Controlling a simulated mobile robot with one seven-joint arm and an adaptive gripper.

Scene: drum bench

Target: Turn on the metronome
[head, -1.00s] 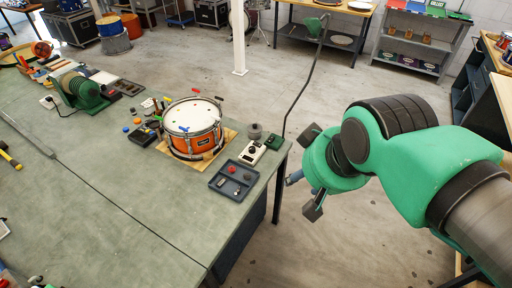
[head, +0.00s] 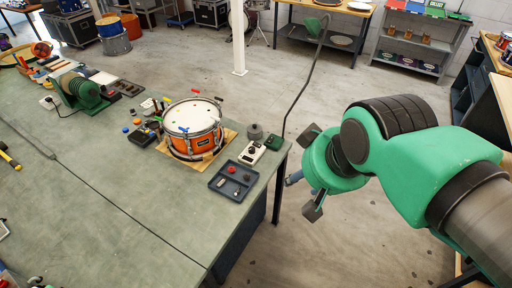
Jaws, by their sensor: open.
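A small cream-white box with a dark round part on top (head: 252,153), which looks like the metronome, sits near the right edge of the green bench, beside the orange drum. Its switch is too small to make out. My gripper (head: 309,173) is open and empty, off the bench's right edge and to the right of the white box. Its two dark fingers are spread wide apart. Nothing covers the white box.
Around the box stand the orange drum (head: 191,142), a dark tray (head: 216,182) with small parts, a grey round item (head: 255,131) and a small green box (head: 274,142). A thin dark curved stand (head: 304,88) rises behind.

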